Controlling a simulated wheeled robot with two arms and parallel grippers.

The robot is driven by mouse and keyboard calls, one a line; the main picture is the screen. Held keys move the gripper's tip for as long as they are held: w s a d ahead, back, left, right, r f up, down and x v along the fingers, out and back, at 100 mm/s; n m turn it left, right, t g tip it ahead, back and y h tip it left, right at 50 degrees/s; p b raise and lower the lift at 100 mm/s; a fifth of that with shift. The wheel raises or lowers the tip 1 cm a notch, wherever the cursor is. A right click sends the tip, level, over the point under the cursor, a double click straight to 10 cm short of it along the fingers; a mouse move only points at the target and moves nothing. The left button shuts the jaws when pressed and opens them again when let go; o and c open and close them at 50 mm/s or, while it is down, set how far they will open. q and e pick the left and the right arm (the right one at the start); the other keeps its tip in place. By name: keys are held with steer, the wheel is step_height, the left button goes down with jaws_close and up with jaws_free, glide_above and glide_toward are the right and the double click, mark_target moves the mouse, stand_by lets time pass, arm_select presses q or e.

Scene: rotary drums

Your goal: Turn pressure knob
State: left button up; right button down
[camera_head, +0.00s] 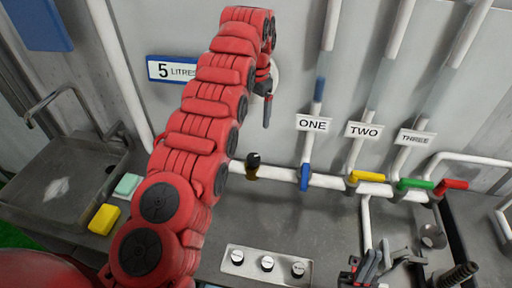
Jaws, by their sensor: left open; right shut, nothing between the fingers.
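No label reading "pressure" can be made out. A white panel (267,277) on the counter carries three round knobs: left (237,257), middle (267,263) and right (298,269). Their small markings are too small to read. A black-topped brass fitting (252,168) sits on the pipe behind them. My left gripper (267,108) is open at the end of the red arm, up near the wall, above the fitting and well away from the panel. My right gripper (371,264) is shut and empty at the bottom, right of the panel and apart from it.
Pipes labelled ONE (313,123), TWO (370,130) and THREE (415,137) rise above blue (305,177), yellow (367,177), green (416,184) and red (451,184) valve handles. A sink (65,185), yellow sponge (104,219) and teal sponge (128,184) are at left. Counter between panel and pipe is clear.

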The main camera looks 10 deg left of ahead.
mark_target(253, 157)
arm_select(q)
steer(key=f+p, duration=0.1)
steer(key=f, duration=0.7)
steer(key=f+p, duration=0.2)
steer(key=f, duration=0.5)
steer(key=shift+s+a+f, duration=0.1)
steer(key=shift+a+f, duration=0.1)
steer(key=shift+f, duration=0.8)
steer(key=shift+a, duration=0.1)
